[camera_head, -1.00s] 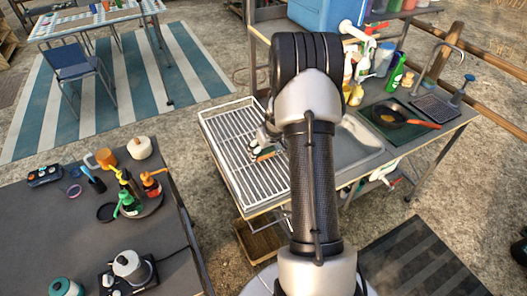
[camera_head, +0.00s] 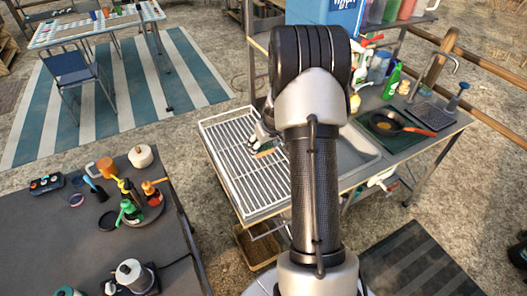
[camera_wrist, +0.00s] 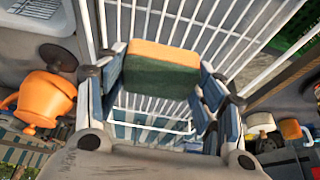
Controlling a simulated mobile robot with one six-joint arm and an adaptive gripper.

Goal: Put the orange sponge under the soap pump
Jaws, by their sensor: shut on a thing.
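The orange sponge (camera_wrist: 162,68), orange with a dark green face, sits between the fingers of my gripper (camera_wrist: 158,85) in the wrist view. My gripper is shut on it. In the head view, my gripper (camera_head: 260,138) and the sponge (camera_head: 266,152) show over the white wire rack, left of my arm; the height above it is hard to tell.
The white wire rack (camera_head: 222,165) lies left of the sink basin (camera_head: 355,150). A pan (camera_head: 392,122) rests on a green mat. A green bottle (camera_head: 393,80) stands at the counter's back. Pump bottles (camera_head: 130,205) and cups crowd the dark table at left.

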